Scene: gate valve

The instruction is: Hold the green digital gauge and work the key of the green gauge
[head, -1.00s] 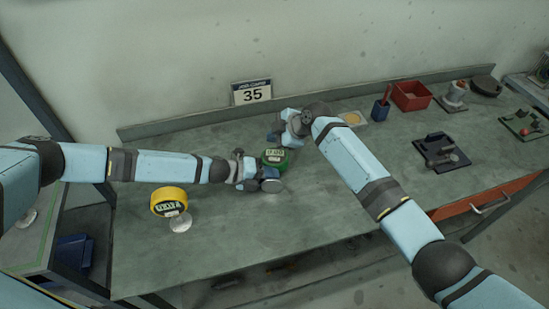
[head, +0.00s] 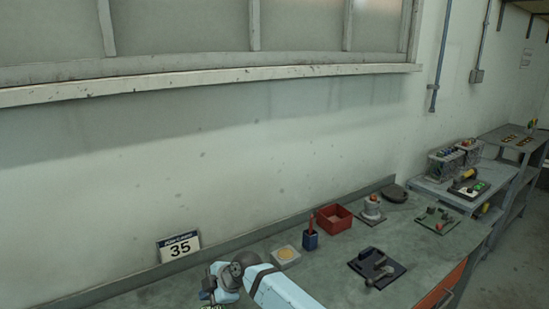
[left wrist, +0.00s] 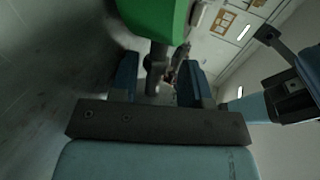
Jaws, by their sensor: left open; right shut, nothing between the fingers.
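The green gauge (left wrist: 160,14) fills the top of the left wrist view, very close. A dark stem hangs below it between the two blue fingers of my left gripper (left wrist: 158,80); whether they touch it is unclear. My left gripper is open and is outside the head view. My right gripper (head: 208,290) is shut and empty at the bottom of the head view, above the bench. At most a small greenish bit of the gauge shows below it at the frame's edge. The gauge's key cannot be made out.
A blue holder (head: 310,241), a red bin (head: 334,219), a dark plate with a fitting (head: 377,267) and a round-topped device (head: 371,210) stand to the right.

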